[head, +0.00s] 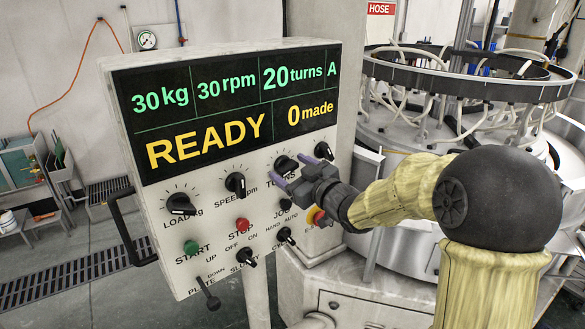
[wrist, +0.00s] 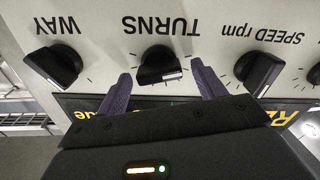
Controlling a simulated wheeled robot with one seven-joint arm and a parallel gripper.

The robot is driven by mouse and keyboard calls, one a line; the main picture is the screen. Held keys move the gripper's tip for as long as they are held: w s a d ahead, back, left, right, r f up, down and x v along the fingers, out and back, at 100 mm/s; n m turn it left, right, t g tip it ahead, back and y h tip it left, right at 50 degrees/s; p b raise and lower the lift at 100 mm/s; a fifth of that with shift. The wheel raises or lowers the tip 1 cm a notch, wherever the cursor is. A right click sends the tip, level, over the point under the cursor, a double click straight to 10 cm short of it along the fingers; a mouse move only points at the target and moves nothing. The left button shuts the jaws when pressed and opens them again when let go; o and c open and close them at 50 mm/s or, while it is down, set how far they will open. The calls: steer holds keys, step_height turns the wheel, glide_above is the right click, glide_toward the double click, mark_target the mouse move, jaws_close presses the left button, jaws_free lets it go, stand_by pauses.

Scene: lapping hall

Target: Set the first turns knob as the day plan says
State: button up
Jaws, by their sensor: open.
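The black TURNS knob (head: 285,163) is on the sloping control panel (head: 215,215), between the SPEED and WAY knobs. The display (head: 225,105) reads 30 kg, 30 rpm, 20 turns, A, READY and 0 made. My gripper (head: 301,165) is at the panel, by the TURNS knob. In the wrist view, upside down, the open purple fingers (wrist: 160,82) stand on either side of the TURNS knob (wrist: 160,64), with a gap on each side. Its white mark is at the lower edge, towards the right finger. No day plan is readable here.
The SPEED knob (head: 236,184) and WAY knob (head: 323,150) flank it closely. A round machine (head: 455,85) with hoses stands right.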

steer(key=c, duration=1)
steer(key=shift+m, duration=0.4)
steer(key=shift+d+r+m+p, duration=0.1)
steer(key=shift+m+p, duration=0.5)
steer(key=shift+m, duration=0.5)
steer(key=shift+w+m+p, duration=0.1)
steer(key=shift+m+p, duration=0.45)
steer(key=shift+m, duration=0.95)
steer(key=o, duration=1)
